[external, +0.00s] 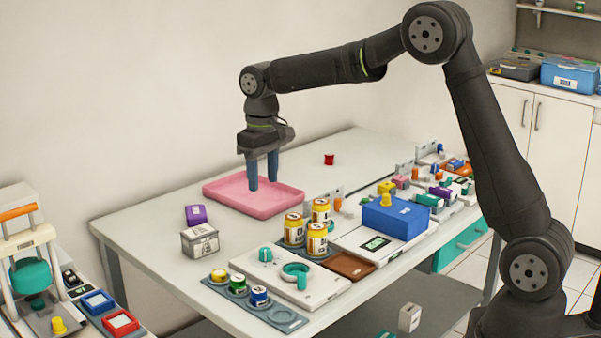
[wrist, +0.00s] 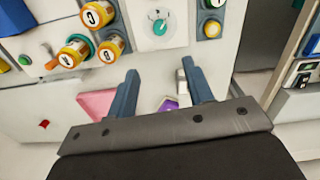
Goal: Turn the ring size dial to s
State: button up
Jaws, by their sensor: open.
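The ring size dial is a small teal knob (external: 265,254) on a white plate (external: 243,263), beside a teal ring (external: 296,271). The wrist view shows the knob (wrist: 160,27) near the top centre, with small marks around it too fine to read. My gripper (external: 262,184) is open and empty, with its blue fingers pointing down over the pink tray (external: 222,189). It is well behind and above the dial, not touching it. In the wrist view the gripper (wrist: 159,70) has its fingertips spread below the knob. The dial's current setting cannot be told.
Several yellow jars (external: 294,229) stand right of the dial. A labelled grey box (external: 200,241) and a purple block (external: 196,215) lie left of it. A holder with coloured jars (external: 237,285) runs along the front edge. A red spool (external: 329,159) sits at the back.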

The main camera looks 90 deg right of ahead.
jog(key=m, duration=0.1)
send_near(265, 249)
notch_tip(265, 249, down, 9)
jog(key=shift+r, duration=0.1)
dwell(0.7)
